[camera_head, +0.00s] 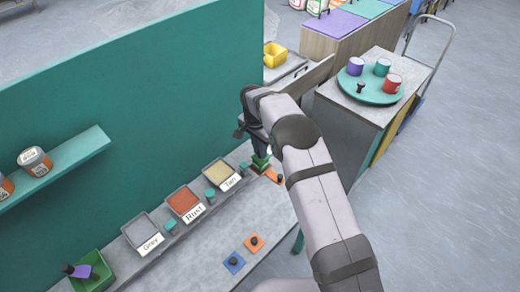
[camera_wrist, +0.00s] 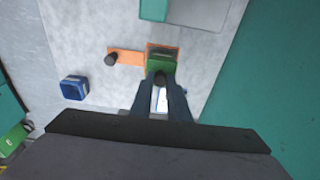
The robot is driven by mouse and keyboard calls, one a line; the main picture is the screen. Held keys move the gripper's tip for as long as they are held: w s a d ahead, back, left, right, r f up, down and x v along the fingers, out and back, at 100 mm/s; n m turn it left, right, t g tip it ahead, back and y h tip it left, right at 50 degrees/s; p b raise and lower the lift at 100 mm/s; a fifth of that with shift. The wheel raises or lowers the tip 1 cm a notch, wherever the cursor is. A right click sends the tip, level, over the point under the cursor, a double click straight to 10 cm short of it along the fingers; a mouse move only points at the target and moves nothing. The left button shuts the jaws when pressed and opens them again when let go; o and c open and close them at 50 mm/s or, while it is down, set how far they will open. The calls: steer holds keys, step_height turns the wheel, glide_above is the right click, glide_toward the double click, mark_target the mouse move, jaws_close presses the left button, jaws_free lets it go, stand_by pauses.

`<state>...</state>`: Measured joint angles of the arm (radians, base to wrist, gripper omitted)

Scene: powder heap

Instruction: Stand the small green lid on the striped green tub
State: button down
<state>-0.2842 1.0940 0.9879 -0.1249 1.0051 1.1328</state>
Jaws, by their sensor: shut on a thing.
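My gripper (camera_wrist: 161,92) points down at the far end of the bench and is shut on the black knob of the small green lid (camera_wrist: 160,66). In the wrist view the lid overlaps an orange-edged square thing (camera_wrist: 164,46) with a dark middle. I cannot tell whether they touch. In the head view the green lid (camera_head: 260,163) shows just under my gripper, close to orange pieces. I cannot make out stripes on any green tub; the thing below the lid is largely hidden.
An orange piece with a black knob (camera_wrist: 124,58) lies beside the lid. A blue lid (camera_head: 234,262) and an orange lid (camera_head: 254,242) lie nearer on the bench. Grey, rust (camera_head: 185,203) and tan powder trays line the teal wall. A green bin (camera_head: 92,271) stands at lower left.

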steer(key=shift+f+b, duration=0.4)
steer(key=shift+f, duration=0.15)
stand_by(0.6)
steer(key=c, duration=1.2)
jaws_free()
steer(key=shift+r, duration=0.15)
steer(key=shift+r+p, duration=2.1)
steer(key=shift+r, duration=1.35)
